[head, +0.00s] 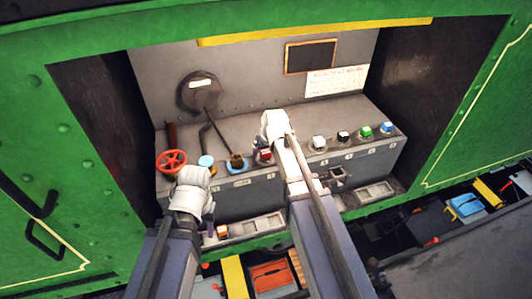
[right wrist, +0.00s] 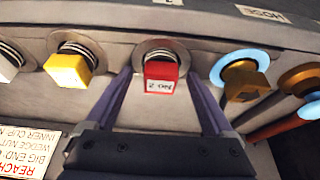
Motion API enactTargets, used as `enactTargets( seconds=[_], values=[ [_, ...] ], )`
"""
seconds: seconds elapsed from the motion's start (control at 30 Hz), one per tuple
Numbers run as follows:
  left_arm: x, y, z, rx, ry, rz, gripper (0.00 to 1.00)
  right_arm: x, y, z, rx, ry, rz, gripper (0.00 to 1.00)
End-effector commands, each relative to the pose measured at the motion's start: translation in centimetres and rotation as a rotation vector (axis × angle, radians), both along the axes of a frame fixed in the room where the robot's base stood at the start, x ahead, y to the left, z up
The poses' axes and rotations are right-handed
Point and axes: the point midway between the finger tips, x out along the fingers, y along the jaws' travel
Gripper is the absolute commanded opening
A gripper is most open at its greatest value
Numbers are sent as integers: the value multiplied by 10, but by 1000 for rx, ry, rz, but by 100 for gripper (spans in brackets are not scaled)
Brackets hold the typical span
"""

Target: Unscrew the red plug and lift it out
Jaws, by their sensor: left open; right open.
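The red plug (right wrist: 160,77), a square head with an upside-down "NO 2" label on a threaded neck, sits in a round collar on the grey bench. In the head view the red plug (head: 264,156) is partly hidden by my right gripper (head: 268,140). In the right wrist view my right gripper (right wrist: 160,88) is open, with one purple finger on each side of the plug and gaps between. The plug's thread shows above its collar. My left gripper (head: 193,192) is open and empty, at the front left of the bench, apart from the plug.
A yellow plug (right wrist: 70,68) and a brass fitting with a blue ring (right wrist: 238,80) flank the red plug. A red handwheel (head: 171,162) is at the left. Green (head: 365,132) and blue (head: 387,128) plugs stand at the right. Green walls frame the opening.

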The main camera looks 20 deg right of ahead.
Motion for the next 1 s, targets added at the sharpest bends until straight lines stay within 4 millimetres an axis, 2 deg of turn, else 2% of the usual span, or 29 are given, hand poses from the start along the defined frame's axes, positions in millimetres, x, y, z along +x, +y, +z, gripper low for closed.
enactTargets(
  seconds=[0.07,0.8,1.0],
  values=[
    [0,0,0,0,0,0,43,0,0,0,0,0,0,84],
    [0,0,0,0,0,0,43,0,0,0,0,0,0,1],
    [0,0,0,0,0,0,43,0,0,0,0,0,0,0]
  ],
)
